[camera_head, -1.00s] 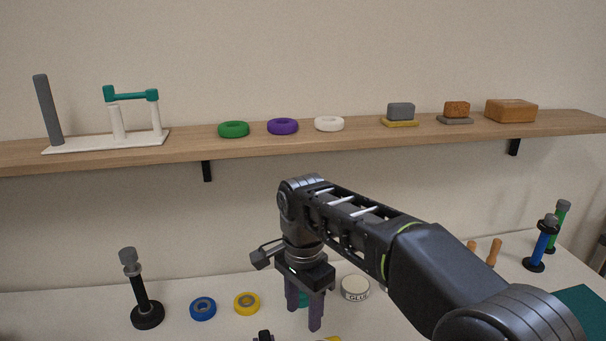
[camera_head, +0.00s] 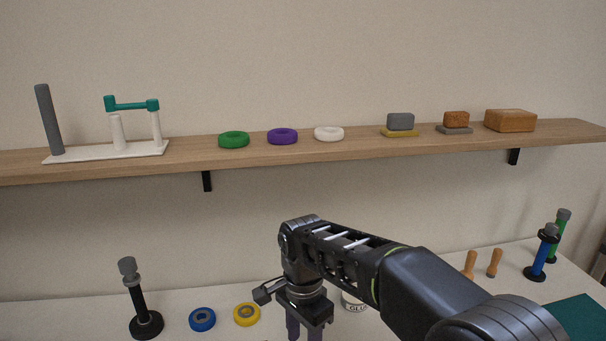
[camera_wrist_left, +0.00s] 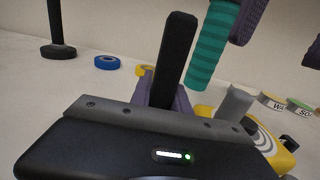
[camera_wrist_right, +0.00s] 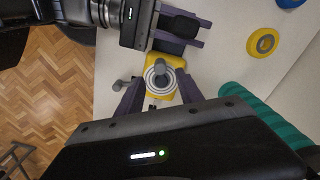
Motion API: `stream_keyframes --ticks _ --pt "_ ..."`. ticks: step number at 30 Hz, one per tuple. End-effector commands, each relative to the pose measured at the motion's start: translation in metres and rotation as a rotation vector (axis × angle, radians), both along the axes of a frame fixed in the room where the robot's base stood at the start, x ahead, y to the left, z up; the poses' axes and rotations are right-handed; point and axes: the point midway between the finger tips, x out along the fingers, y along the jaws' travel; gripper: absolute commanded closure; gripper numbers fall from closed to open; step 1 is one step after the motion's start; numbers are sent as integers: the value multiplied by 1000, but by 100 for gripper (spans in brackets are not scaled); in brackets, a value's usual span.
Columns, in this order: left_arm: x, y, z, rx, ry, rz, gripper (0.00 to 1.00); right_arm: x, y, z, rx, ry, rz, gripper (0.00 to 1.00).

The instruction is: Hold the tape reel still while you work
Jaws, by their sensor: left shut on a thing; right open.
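The tape reel, a pale disc with dark rings, sits on a yellow body (camera_wrist_left: 288,160) around a grey post (camera_wrist_left: 236,104); the reel also shows in the right wrist view (camera_wrist_right: 151,80). My left gripper (camera_wrist_right: 192,32) is shut on a black upright bar (camera_wrist_left: 175,55) beside the yellow body. I cannot tell whether bar and body are joined. My right gripper (camera_wrist_right: 160,78) is open above the reel, its purple fingers on either side of the post. In the head view, the right gripper's fingertips, the reel and the left gripper are below the frame.
A teal ribbed cylinder (camera_wrist_right: 272,120) stands close beside my right gripper. Blue (camera_head: 202,319) and yellow (camera_head: 247,314) rings, a black stand (camera_head: 146,322) and a glue tin (camera_head: 353,303) are on the table. A wooden shelf (camera_head: 350,147) spans the wall above.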

Motion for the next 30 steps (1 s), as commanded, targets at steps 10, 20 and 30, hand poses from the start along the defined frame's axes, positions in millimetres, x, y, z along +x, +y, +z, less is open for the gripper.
stream_keyframes --ticks 10,20,30 --pt "-1 0 -3 1 6 0 100 0 0 -44 -1 2 0 56" --pt "-1 0 -2 1 6 0 100 0 0 -70 0 0 0 56" --pt "-1 0 -2 1 6 0 100 0 0 -71 0 0 0 60"
